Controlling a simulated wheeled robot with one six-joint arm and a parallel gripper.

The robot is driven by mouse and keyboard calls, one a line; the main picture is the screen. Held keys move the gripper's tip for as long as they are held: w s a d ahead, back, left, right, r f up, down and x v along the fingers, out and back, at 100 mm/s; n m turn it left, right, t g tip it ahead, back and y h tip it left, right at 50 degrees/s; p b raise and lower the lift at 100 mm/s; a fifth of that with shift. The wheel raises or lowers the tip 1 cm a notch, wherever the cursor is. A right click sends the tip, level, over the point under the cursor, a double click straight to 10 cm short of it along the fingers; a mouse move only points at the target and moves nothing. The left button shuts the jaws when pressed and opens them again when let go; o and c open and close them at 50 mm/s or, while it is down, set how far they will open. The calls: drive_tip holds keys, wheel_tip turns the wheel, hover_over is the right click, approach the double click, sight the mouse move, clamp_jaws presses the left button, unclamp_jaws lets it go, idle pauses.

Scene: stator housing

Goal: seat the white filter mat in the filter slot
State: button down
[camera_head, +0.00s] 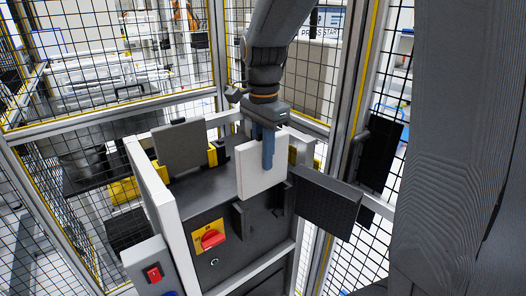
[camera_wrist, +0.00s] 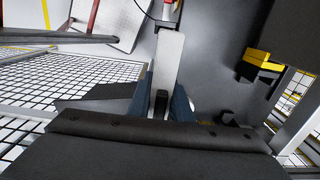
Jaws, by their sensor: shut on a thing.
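The white filter mat (camera_head: 259,182) is a thick, upright square slab in front of the dark cabinet's face in the head view. My gripper (camera_head: 268,160) comes down from above with blue fingers shut on its upper part. In the wrist view the mat (camera_wrist: 168,60) shows as a narrow white strip, seen edge-on, running up from between the blue fingers (camera_wrist: 163,105). Dark brackets (camera_head: 240,219) on the cabinet front, just below the mat, look like the filter slot. The mat hides part of that area, and I cannot tell whether it touches the brackets.
A black hinged-looking panel (camera_head: 326,203) sticks out right of the mat. A grey square plate (camera_head: 181,146) stands at the back left. A red rotary switch (camera_head: 209,239) on yellow is on the cabinet front. Mesh fencing and metal posts (camera_head: 350,130) close in around.

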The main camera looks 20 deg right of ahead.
sight(263, 176)
drive_tip(key=shift+f+b, duration=1.4)
drive_tip(key=shift+f, duration=2)
drive_tip(key=c, duration=1.5)
unclamp_jaws()
drive_tip(key=shift+c, duration=0.2)
wheel_tip(263, 176, up, 8)
drive_tip(key=b, duration=0.1)
drive_tip(key=shift+b, duration=0.4)
drive_tip(key=shift+s+f, duration=0.1)
